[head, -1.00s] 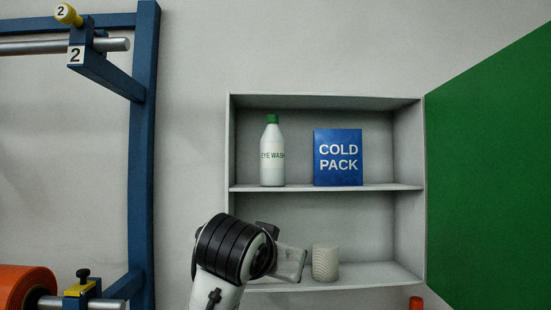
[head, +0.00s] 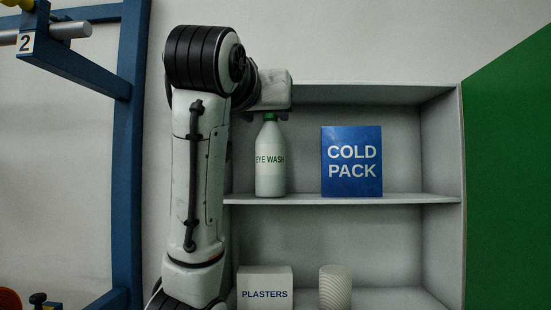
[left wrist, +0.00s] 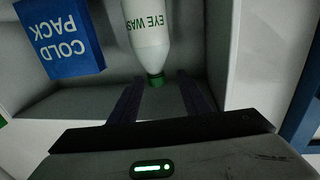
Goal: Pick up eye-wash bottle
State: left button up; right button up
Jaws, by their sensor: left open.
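The eye-wash bottle (head: 270,160) is white with a green cap and stands upright on the upper shelf of the open cabinet. My left gripper (head: 266,116) is at the height of its cap, in front of the cabinet's upper left. In the left wrist view the bottle (left wrist: 148,35) appears upside down, with its green cap between the two dark fingers of my left gripper (left wrist: 158,90). The fingers are apart and there is a gap on each side of the cap. My right gripper is not in view.
A blue cold pack box (head: 351,162) stands right of the bottle; it also shows in the left wrist view (left wrist: 62,38). Below are a plasters box (head: 264,288) and a white roll (head: 335,288). The green door (head: 510,180) is open at right. A blue frame (head: 128,150) stands at left.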

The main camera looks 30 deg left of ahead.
pick_arm(q)
jog(key=shift+w+a, duration=0.35)
jog(key=shift+w, duration=0.25)
jog(key=x, duration=0.1)
jog(key=p+x, duration=0.1)
jog(key=x, duration=0.1)
jog(key=p+x, duration=0.1)
jog(key=shift+w+d, duration=0.25)
jog(key=shift+w, duration=0.1)
jog(key=shift+w+a+f, duration=0.15)
jog(key=shift+w+a, duration=0.05)
jog(key=shift+w, duration=0.25)
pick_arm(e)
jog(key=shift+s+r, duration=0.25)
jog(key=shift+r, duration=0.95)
pick_arm(q)
grip_shut()
